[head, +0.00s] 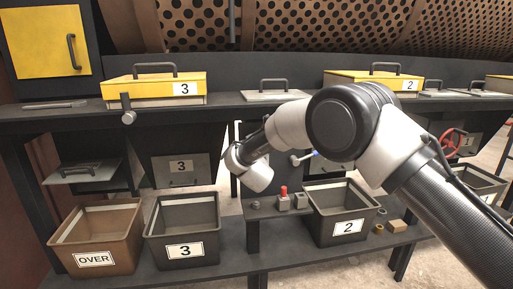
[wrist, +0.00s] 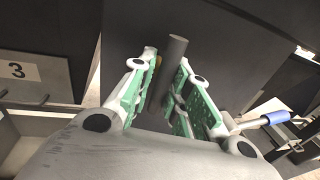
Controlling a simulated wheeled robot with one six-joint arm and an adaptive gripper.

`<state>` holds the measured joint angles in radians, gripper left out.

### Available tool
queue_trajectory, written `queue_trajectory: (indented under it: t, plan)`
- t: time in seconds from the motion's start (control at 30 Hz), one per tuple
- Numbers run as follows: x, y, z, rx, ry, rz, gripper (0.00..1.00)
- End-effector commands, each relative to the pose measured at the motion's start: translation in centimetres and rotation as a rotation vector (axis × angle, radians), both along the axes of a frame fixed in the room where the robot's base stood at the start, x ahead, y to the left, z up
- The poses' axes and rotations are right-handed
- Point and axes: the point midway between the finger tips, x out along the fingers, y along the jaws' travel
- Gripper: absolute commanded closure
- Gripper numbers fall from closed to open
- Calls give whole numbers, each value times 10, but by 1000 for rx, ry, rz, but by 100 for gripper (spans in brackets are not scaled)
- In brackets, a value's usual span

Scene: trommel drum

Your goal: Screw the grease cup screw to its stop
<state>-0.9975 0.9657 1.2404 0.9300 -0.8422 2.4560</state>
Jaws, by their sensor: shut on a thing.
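In the wrist view, my gripper (wrist: 166,78) has its two green-padded fingers on either side of a dark rod-like piece (wrist: 174,58). This piece looks like the grease cup screw's handle, and the fingers are shut on it. A small orange-brown bit shows beside the left fingertip. The screw's thread and its seat are hidden, so I cannot tell how deep it sits. In the head view, my wrist is in front of the dark frame below the upper shelf, and the fingers and the screw are hidden there.
A blue-handled lever (wrist: 274,118) is close to the right of my gripper; it also shows in the head view (head: 313,154). Bins marked OVER (head: 130,225), 3 (head: 160,222) and 2 (head: 318,226) stand on the lower shelf. A red valve wheel (head: 452,142) is at the right.

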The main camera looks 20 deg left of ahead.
Motion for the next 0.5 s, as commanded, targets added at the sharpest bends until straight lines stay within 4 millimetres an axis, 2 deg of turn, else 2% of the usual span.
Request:
queue_trajectory:
  t: [0.07,0.1,0.2,0.5]
  plan:
    - [4,-5,-1,2,0,-11,100]
    - [4,-5,-1,1,1,-11,79]
    - [4,-5,-1,1,0,-10,65]
    - [-1,-3,-1,-1,1,-4,65]
